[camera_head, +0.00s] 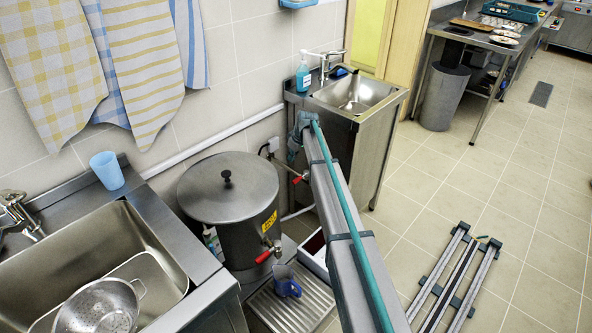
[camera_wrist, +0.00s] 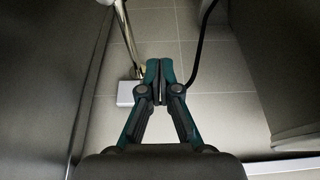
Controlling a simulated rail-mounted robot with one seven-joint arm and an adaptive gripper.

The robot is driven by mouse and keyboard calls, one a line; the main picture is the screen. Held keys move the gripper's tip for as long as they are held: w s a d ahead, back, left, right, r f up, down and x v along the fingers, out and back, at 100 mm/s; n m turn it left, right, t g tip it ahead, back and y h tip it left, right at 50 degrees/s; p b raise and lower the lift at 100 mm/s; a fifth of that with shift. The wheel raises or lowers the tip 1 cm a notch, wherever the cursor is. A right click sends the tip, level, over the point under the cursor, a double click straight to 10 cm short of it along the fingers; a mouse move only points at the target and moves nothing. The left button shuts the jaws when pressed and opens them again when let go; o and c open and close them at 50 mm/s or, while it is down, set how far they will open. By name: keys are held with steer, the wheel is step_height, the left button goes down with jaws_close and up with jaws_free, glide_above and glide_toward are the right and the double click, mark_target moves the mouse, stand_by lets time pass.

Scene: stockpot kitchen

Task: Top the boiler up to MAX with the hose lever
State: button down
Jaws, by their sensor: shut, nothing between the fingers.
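The boiler (camera_head: 229,212) is a steel drum with a lid and black knob, standing between two sinks. A red-handled tap (camera_head: 265,256) is on its front, beside a yellow label. A second red lever (camera_head: 301,179) shows at the boiler's right, beside my arm; it appears to be on the filling line. The lid is on and no water level is readable. My gripper (camera_wrist: 160,82) is shut and empty in the wrist view, pointing towards grey tiles. In the head view my arm reaches between boiler and small sink; its fingertips cannot be made out.
A blue jug (camera_head: 287,284) stands on the drain grate (camera_head: 292,303) below the tap. In the wrist view a pale box (camera_wrist: 127,93), a metal pipe (camera_wrist: 123,25) and a black cable (camera_wrist: 202,45) lie beyond the fingers, with dark surfaces close on both sides.

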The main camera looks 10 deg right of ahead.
mark_target(300, 178)
steer(key=p+x, duration=0.1)
steer(key=x, duration=0.9)
steer(key=s, duration=0.1)
steer(key=s+d, duration=0.1)
steer(key=s+d+p, duration=0.1)
steer(key=shift+s+d+f, duration=0.15)
steer(key=shift+d+f, duration=0.05)
steer(key=shift+f, duration=0.05)
steer(key=shift+a, duration=0.1)
